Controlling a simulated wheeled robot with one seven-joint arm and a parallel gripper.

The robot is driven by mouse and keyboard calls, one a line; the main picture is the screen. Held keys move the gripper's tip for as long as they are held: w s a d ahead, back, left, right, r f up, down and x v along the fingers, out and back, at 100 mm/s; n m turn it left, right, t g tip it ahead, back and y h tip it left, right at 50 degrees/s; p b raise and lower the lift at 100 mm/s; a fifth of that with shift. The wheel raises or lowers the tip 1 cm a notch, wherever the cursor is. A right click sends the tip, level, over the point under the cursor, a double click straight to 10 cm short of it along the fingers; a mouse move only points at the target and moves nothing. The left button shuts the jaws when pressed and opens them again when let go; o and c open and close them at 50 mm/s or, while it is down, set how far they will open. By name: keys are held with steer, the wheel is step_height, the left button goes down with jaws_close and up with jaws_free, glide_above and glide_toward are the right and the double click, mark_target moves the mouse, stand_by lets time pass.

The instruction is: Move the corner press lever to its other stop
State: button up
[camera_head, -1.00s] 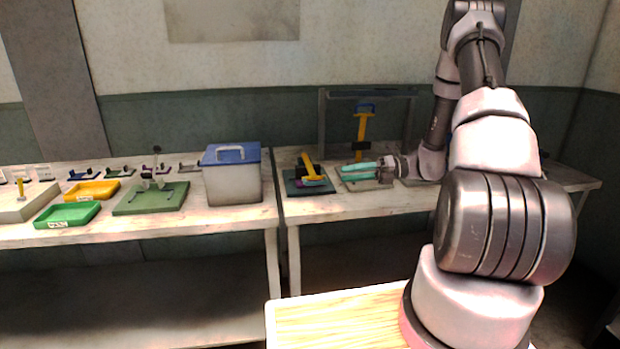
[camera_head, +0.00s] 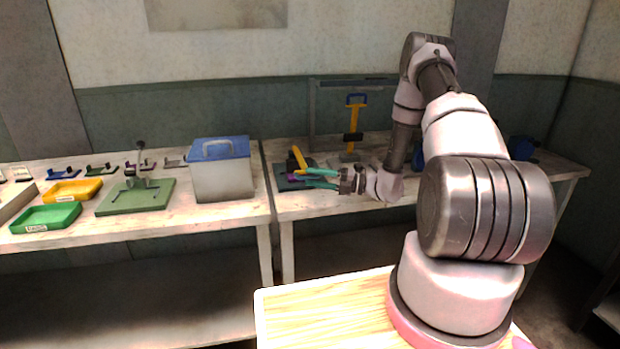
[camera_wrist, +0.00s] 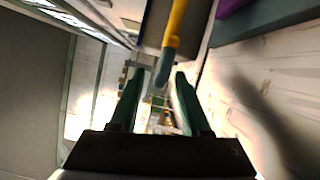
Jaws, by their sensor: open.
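A yellow lever (camera_head: 298,157) with a blue-grey tip leans over a dark base (camera_head: 283,180) on the right bench; I take it as the corner press lever. A small purple part sits on the base. My gripper (camera_head: 313,178) is open, its two green fingers reaching left to the lever's lower end, which they partly hide in the head view. In the wrist view the yellow lever (camera_wrist: 174,28) comes down from the top, and its tip lies between the open fingers (camera_wrist: 159,80). I cannot tell whether either finger touches it.
A taller yellow lever with a blue handle (camera_head: 352,125) stands behind, beside a grey frame. A grey box with a blue lid (camera_head: 222,172) stands left. Further left are a green press plate (camera_head: 136,198), a yellow tray (camera_head: 72,191) and a green tray (camera_head: 46,217).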

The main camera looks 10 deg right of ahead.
steer(key=shift+w+a, duration=0.25)
steer(key=shift+a, duration=0.4)
jaws_close()
stand_by(1.0)
